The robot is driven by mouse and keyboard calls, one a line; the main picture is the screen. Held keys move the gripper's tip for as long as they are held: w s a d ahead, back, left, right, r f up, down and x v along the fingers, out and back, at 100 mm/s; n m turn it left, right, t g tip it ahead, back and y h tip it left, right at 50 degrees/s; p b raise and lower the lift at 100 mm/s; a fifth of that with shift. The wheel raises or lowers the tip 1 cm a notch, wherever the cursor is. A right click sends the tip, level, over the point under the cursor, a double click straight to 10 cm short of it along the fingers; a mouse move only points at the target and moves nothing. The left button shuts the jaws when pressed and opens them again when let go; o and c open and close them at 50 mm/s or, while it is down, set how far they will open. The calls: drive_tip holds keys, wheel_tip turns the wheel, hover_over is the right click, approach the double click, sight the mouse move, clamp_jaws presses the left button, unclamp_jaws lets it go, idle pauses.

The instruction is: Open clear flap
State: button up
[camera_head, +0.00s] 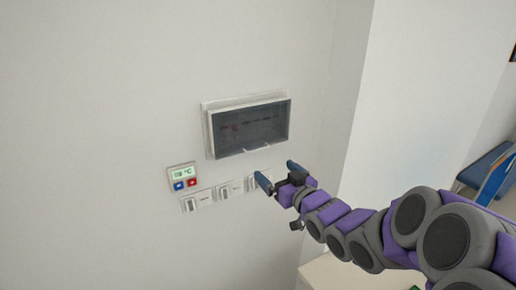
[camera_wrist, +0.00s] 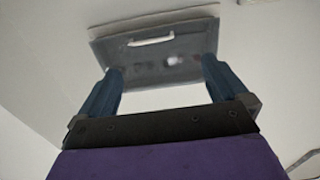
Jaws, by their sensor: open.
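The clear flap (camera_head: 250,127) is a smoky see-through cover on a white-framed box on the wall, and it looks closed. A small pale handle (camera_head: 257,149) sits along its lower edge. My gripper (camera_head: 278,172) is below the lower right part of the flap, with its two blue fingers apart and empty. In the wrist view the flap (camera_wrist: 155,62) lies beyond the fingertips, with its handle (camera_wrist: 151,40) ahead of and between the fingers of my gripper (camera_wrist: 162,75). I see no contact with the handle. Dim shapes show behind the flap.
A thermostat (camera_head: 183,177) with a green display and blue and red buttons is on the wall to the left. Several white switches, including one (camera_head: 231,189), line up below the flap, the rightmost partly behind my gripper. A wall corner and blue chair (camera_head: 489,172) are at right.

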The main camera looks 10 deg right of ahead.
approach(255, 147)
drive_tip(key=w+d, duration=0.1)
drive_tip(key=w, duration=0.2)
drive_tip(key=w+a, duration=0.2)
drive_tip(key=a, duration=0.1)
drive_tip(key=shift+w+p, duration=0.4)
drive_tip(key=shift+d, duration=0.2)
drive_tip(key=shift+c, duration=0.3)
drive_tip(key=shift+s+r, duration=0.1)
drive_tip(key=shift+c, duration=0.7)
drive_tip(key=shift+a, duration=0.15)
drive_tip(key=c, duration=1)
drive_tip(key=shift+r, duration=0.1)
